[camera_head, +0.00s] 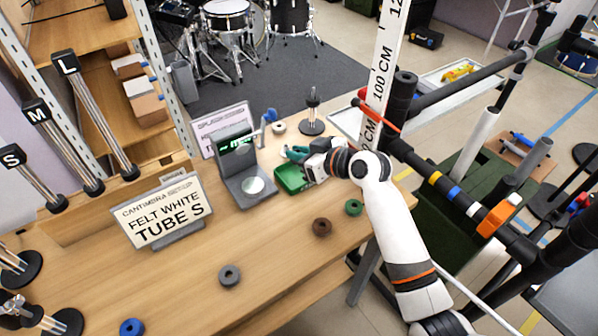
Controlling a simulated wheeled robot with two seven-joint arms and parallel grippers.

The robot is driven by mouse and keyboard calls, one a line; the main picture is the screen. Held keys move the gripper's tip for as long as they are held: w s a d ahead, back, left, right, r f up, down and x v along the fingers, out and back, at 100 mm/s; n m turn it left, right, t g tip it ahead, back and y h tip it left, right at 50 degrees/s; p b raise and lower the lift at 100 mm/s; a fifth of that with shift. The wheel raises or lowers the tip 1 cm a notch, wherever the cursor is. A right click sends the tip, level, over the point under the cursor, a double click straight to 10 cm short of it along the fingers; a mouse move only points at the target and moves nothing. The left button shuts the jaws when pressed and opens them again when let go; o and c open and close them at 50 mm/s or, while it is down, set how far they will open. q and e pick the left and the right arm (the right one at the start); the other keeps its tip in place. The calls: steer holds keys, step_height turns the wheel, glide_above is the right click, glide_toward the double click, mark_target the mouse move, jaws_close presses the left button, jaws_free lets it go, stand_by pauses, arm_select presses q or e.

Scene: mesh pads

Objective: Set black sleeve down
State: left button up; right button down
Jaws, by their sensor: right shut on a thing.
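My right gripper (312,168) reaches in from the right, over the right edge of the small green tray (291,182). It is shut on the black sleeve, which is small here and mostly hidden by the fingers, so its tilt and any contact with the tray cannot be told. A teal-handled tool (296,152) lies just behind the tray, close to the gripper. My left gripper does not show clearly.
A grey device with a screen (240,165) stands left of the tray. A black post stand (311,125) is behind. Brown (321,227), green (354,207) and grey (229,275) rings lie on the wooden table (270,255). A sign (164,211) stands left. The front middle is mostly clear.

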steer(key=shift+f, duration=2.6)
steer(key=shift+f+b, duration=0.1)
steer(key=shift+b, duration=0.2)
steer(key=c, duration=1.4)
jaws_free()
steer(key=shift+s+d+r+p, duration=0.1)
steer(key=shift+d+r+p, duration=0.1)
steer(key=shift+r+p, duration=0.15)
steer(key=p+v, duration=0.5)
steer(key=v, duration=0.5)
steer(key=shift+s+d, duration=0.2)
steer(key=shift+s, duration=0.05)
steer(key=shift+s+d+r, duration=0.2)
steer(key=shift+s+d, duration=0.1)
steer(key=shift+f, duration=0.1)
